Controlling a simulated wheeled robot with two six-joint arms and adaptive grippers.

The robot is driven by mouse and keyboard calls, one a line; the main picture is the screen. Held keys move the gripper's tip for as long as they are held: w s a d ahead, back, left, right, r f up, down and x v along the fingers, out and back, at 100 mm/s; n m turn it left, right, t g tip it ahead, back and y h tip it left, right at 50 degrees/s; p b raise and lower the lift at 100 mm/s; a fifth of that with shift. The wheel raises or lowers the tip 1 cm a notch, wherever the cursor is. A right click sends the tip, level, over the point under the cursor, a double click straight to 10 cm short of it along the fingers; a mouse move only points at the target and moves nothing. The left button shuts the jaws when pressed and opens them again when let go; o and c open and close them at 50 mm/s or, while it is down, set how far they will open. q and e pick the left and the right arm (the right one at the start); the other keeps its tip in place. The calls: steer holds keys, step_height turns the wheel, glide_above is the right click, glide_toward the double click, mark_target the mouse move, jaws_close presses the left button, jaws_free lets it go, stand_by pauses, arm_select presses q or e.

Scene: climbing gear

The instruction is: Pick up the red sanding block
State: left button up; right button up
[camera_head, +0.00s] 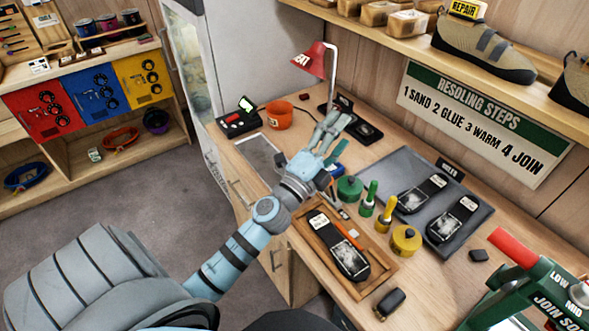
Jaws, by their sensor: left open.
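A small dark-red block (303,97) lies at the back of the wooden bench, left of the red lamp; it is too small to make out any label. My left gripper (337,123) reaches over the bench from the left, with its fingers spread and pointing toward the back. It is open and I see nothing held in it. The red block is apart from the gripper, beyond it and to the left in the picture. The gripper and wrist hide part of the bench top below them. My right gripper is not in view.
An orange pot (279,115), a red lamp (312,62) and a black device (238,122) stand near the back. A wooden tray (318,249) with a shoe sole, green and yellow pots, and a grey mat (385,165) with soles fill the front. A green machine (536,290) stands right.

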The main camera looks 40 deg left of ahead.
arm_select(q)
steer(key=w+d+f+m+g+h, duration=0.2)
steer(key=d+m+g+h, duration=0.25)
steer(key=m, duration=0.55)
steer(key=w+d+f+m+g+h, duration=0.1)
steer(key=w+d+m+g+h, duration=0.35)
steer(key=m, duration=0.45)
steer(key=s+a+f+m+g+y, duration=0.2)
steer(key=a+f+m+g+y, duration=0.1)
steer(key=a+f+g, duration=0.25)
steer(key=s+a+f+g+y, duration=0.1)
steer(key=s+a+g+y, duration=0.2)
steer(key=a, duration=0.4)
steer(key=s+a+f+g+y, duration=0.2)
steer(key=s+a+y, duration=0.15)
steer(key=a, duration=0.35)
steer(key=shift+g, duration=0.25)
step_height(320, 180, down, 9)
steer(key=b, duration=1)
steer(key=shift+w+a+f, duration=0.1)
steer(key=shift+f, duration=0.05)
steer(key=shift+f+b, duration=0.3)
steer(key=shift+f, duration=0.05)
steer(key=f, duration=0.3)
steer(key=shift+d+f+b, duration=0.2)
steer(key=shift+f+b, duration=0.1)
steer(key=shift+b, duration=0.05)
steer(key=shift+f, duration=0.15)
steer(key=shift+f, duration=0.25)
